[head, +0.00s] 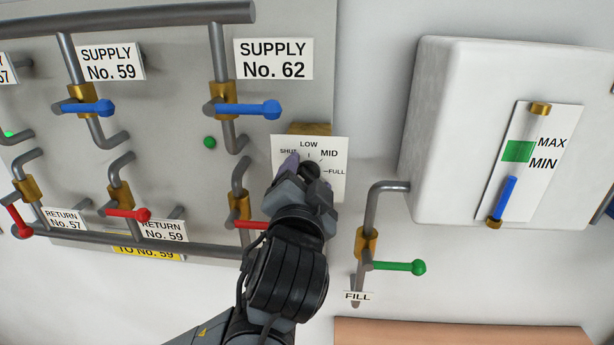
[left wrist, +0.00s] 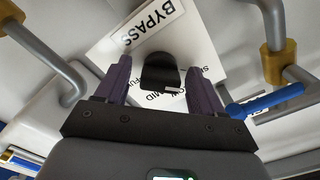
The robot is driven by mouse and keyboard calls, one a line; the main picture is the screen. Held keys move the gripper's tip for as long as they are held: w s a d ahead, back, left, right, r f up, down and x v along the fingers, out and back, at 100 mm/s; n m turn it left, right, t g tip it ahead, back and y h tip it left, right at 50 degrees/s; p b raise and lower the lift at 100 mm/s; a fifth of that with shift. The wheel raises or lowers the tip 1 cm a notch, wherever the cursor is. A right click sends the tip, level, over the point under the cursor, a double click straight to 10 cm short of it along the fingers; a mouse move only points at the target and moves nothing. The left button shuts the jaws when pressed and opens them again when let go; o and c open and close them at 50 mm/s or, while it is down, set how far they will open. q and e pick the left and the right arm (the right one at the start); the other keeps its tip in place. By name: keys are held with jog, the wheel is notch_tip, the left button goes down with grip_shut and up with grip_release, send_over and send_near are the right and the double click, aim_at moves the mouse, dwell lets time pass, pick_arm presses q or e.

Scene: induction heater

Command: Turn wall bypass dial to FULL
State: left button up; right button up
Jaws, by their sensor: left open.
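The bypass dial is a round black knob (head: 311,169) on a white plate (head: 333,188) marked SHUT, LOW, MID and FULL. In the left wrist view the knob (left wrist: 160,72) sits between my two purple fingers, with the plate (left wrist: 115,52) and its word BYPASS behind it. My left gripper (head: 299,168) is open in front of the dial, one finger on each side, with gaps between fingers and knob. A small white mark shows on the knob's edge; I cannot tell which setting it points at. My gripper hides the plate's lower part in the head view. My right gripper is not in view.
Supply pipes with blue valve handles (head: 245,109) and return pipes with red handles (head: 128,213) stand left of the dial. A fill pipe with a green handle (head: 398,266) is at lower right. A white tank (head: 455,120) juts out at right.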

pick_arm(q)
jog(key=c, duration=1)
